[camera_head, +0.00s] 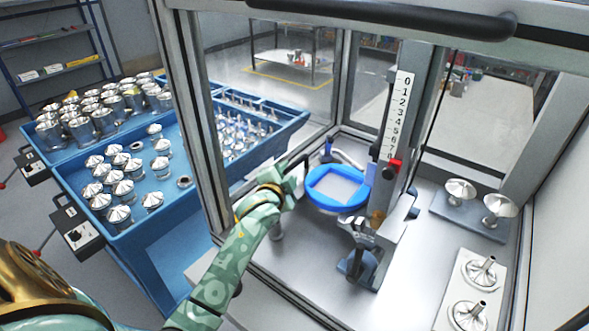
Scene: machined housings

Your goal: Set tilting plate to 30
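The tilting plate appears to be the blue ring-shaped plate (363,197) with a pale middle, inside the framed machine enclosure. It looks close to level; its exact angle cannot be read. Beside it a vertical white scale (401,105) carries numbers rising downward from 0, with a red pointer (395,163) near its lower end. My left gripper (304,170) is just left of the blue plate, its dark fingers near the plate's left edge. I cannot tell whether they touch it or how far they are open. My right gripper is not in view.
A metal clamp-like fixture (358,262) stands in front of the plate. Shiny cone-shaped parts sit on plates (477,218) at the right. Blue bins (125,238) of machined parts stand at the left, outside the enclosure. The frame post (193,120) stands close to my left arm.

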